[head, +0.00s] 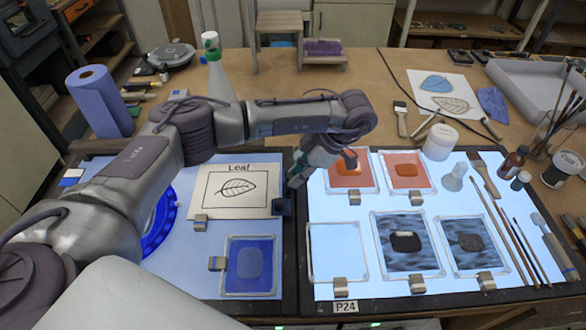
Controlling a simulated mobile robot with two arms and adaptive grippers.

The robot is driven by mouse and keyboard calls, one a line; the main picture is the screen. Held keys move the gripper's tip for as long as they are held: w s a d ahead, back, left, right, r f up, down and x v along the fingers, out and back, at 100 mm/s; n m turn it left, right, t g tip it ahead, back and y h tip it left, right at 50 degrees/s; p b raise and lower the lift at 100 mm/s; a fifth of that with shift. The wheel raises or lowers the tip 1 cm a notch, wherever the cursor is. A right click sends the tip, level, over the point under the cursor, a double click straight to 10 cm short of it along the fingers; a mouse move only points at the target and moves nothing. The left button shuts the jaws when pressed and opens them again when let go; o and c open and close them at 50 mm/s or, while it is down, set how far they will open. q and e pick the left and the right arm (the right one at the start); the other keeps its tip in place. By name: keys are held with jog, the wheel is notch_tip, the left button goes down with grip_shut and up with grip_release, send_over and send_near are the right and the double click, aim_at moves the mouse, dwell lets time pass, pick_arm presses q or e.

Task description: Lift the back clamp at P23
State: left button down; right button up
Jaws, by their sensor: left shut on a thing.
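My left gripper (296,181) reaches over the gap between the two lit boards, beside the leaf sheet's right edge. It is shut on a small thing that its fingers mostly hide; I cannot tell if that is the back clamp. A small dark piece (282,207) sits just below the fingertips. The left board (190,287) bears the leaf sheet (262,177) with a metal clamp (201,222) at its lower edge, and a blue glass square (249,266) with a clamp (217,263) at its left side. No P23 label is readable. My right gripper is not in view.
The right board (404,301), labelled P24 (345,307), holds several clamped panes, orange ones behind and grey-blue ones in front. Brushes (497,240) and bottles (515,160) line its right. A spray bottle (216,75) and blue roll (98,101) stand behind my left arm.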

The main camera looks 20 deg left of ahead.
pick_arm(q)
jog(key=shift+w+d+f+g+y+p, duration=0.1)
jog(key=shift+d+g+y+p, duration=0.15)
jog(key=shift+y, duration=0.3)
jog(key=shift+w+d+f+g+y+p, duration=0.15)
jog(key=shift+y+p, duration=0.2)
jog(key=shift+y, duration=0.5)
jog(key=shift+f+g, duration=0.2)
jog(key=shift+g, duration=0.1)
jog(key=c, duration=1)
grip_release()
jog(key=v, duration=1)
jog(key=shift+d+r, duration=0.2)
jog(key=shift+d, duration=0.2)
jog(key=shift+w+d+r, duration=0.3)
jog(key=shift+d+r, duration=0.1)
jog(key=shift+r, duration=0.05)
jog(key=shift+r, duration=0.1)
